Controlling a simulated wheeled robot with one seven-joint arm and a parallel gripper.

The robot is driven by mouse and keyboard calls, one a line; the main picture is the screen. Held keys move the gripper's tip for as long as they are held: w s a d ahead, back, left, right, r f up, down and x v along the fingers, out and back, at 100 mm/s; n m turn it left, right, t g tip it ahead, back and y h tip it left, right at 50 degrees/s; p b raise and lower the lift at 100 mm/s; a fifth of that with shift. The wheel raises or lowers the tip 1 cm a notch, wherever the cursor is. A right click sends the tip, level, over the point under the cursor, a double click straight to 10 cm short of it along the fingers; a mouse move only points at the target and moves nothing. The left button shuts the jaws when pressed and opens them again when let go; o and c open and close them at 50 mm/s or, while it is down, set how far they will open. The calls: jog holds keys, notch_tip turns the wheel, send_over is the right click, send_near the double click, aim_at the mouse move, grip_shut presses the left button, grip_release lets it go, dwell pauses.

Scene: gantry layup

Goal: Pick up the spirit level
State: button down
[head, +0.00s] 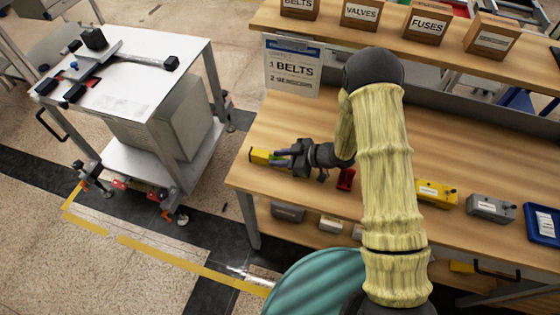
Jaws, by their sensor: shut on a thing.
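My gripper (282,159) is at the left end of the wooden workbench, its fingers pointing left. It is shut on a yellow block-like thing (259,155), which I take for the spirit level. Only its yellow end shows beyond the fingers; the rest is hidden by the gripper. It is at or just above the bench top near the left edge; I cannot tell whether it touches the wood.
On the bench (300,112) are a red item (346,179), a yellow device (436,193), a grey device (491,208) and a blue tray (543,224). A "BELTS" sign (292,66) stands behind. Labelled boxes (427,22) line the shelf. A white cart (125,85) stands left.

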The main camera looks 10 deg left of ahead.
aim_at(280, 158)
jog(key=shift+r, duration=0.1)
notch_tip(280, 158, up, 10)
jog(key=shift+f, duration=0.1)
dwell(0.5)
dwell(0.5)
